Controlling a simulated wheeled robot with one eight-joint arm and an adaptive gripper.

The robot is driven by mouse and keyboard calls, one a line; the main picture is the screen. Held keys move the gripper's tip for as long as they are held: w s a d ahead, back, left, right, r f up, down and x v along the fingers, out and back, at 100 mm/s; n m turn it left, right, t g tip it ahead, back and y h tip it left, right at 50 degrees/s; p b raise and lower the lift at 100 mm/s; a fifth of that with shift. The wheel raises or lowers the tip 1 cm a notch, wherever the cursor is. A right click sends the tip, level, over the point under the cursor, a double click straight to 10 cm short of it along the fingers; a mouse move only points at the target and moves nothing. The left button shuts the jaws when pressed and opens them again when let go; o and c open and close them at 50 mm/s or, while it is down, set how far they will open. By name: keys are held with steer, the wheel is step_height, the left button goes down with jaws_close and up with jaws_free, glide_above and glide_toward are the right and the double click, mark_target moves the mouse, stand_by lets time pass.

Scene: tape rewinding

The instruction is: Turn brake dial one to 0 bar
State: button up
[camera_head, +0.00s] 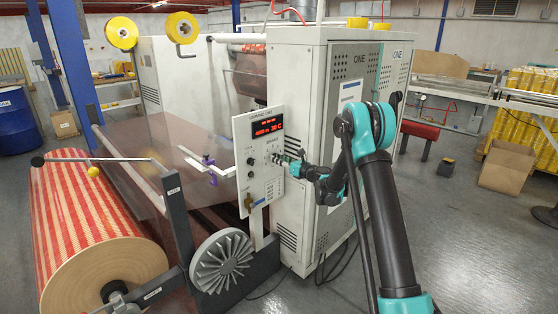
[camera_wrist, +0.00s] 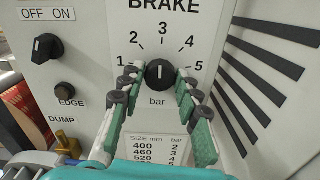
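The brake dial (camera_wrist: 160,74) is a round black knob under the word BRAKE in the wrist view. Its white mark points straight up, toward the 3. Numbers 1 to 5 arc around it, with "bar" below; no 0 is visible. My gripper (camera_wrist: 158,80) has its two green-padded fingers on the left and right of the dial, spread apart, with the tips close to its sides. A narrow gap seems to show on each side; I cannot tell whether either tip touches. In the head view my gripper (camera_head: 280,159) is at the white control panel (camera_head: 243,130) and hides the dial.
A brass part (camera_wrist: 67,143) is lower left. The machine cabinet (camera_head: 300,90) marked ONE stands behind the panel. A red-striped roll (camera_head: 80,225) lies at left.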

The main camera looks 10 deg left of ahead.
steer(key=c, duration=0.3)
steer(key=shift+c, duration=0.2)
steer(key=shift+s+f+n, duration=0.1)
steer(key=shift+f+n, duration=0.05)
steer(key=shift+n, duration=11.55)
steer(key=shift+o, duration=0.2)
steer(key=o, duration=1.1)
